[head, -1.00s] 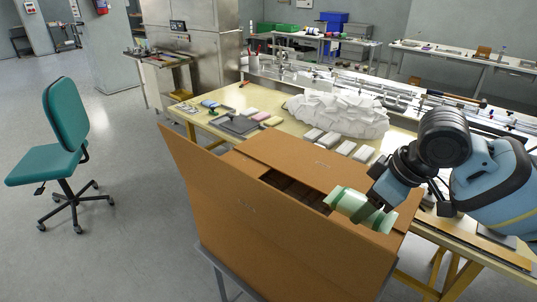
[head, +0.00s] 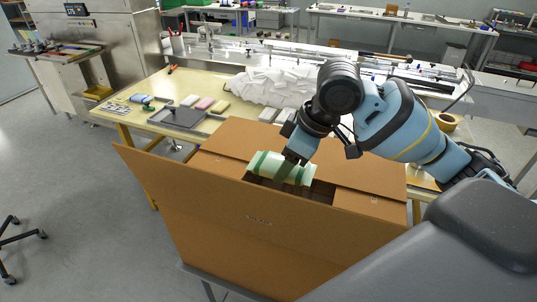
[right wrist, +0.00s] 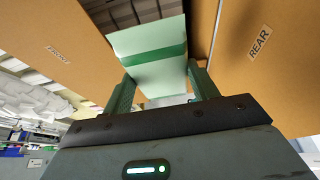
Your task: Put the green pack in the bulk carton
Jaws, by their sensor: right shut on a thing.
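The green pack (head: 270,166), pale green with darker green bands, is held in my right gripper (head: 293,167) over the opening of the brown bulk carton (head: 245,222). In the right wrist view the green pack (right wrist: 150,50) sits between the two fingers of the right gripper (right wrist: 160,88), which is shut on it. The carton's flaps (right wrist: 65,65) show on both sides of the pack there. Part of the dark slot of the carton (head: 322,190) is visible beside the pack; the pack hides the rest. My left gripper is not in view.
A yellow table (head: 150,118) behind the carton bears a heap of white packs (head: 270,88), a grey tray (head: 178,117) and small coloured packs (head: 205,103). A raised carton flap (head: 150,165) juts out to the left. Open floor lies at the left.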

